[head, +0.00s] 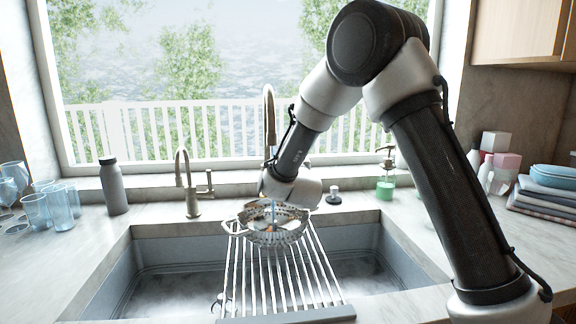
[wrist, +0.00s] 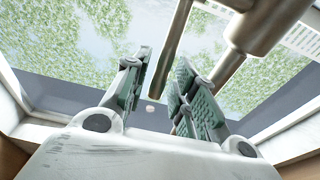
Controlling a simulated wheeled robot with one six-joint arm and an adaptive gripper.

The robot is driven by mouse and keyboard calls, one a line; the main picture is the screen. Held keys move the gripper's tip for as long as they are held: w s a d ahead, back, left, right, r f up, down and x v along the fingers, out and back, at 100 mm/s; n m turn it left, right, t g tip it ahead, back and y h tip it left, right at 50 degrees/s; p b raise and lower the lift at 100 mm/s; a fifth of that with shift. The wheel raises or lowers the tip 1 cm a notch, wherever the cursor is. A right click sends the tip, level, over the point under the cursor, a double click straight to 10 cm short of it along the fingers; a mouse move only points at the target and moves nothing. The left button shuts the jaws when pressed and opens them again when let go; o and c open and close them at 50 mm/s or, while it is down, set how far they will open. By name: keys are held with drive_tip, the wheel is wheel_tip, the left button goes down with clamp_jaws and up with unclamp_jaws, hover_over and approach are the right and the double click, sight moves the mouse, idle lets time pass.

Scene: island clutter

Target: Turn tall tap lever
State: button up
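The tall tap (head: 269,110) rises behind the sink in the head view, its lower part hidden by my arm. In the wrist view its thick metal body (wrist: 262,28) is at the upper right. A slim metal rod, which looks like the tap lever (wrist: 172,50), comes down from the top edge. Its lower end lies between the fingers of my gripper (wrist: 166,92). The green-padded fingers are apart, with a visible gap at the left; contact on the right cannot be told. In the head view my wrist hides the fingers and the lever.
A shorter tap (head: 183,180) with its side lever stands left. A colander (head: 274,238) sits on the drying rack (head: 285,315) over the sink (head: 165,245). A dark bottle (head: 113,188) and glasses stand left; a green soap bottle (head: 386,180) stands right. The window is behind.

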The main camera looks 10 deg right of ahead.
drive_tip(key=shift+w+r+g, duration=0.25)
drive_tip(key=shift+w+g, duration=0.1)
drive_tip(key=shift+g, duration=0.05)
drive_tip(key=shift+w+f+g, duration=0.1)
drive_tip(key=shift+w+g, duration=0.1)
drive_tip(key=shift+g, duration=0.2)
drive_tip(key=shift+c, duration=0.2)
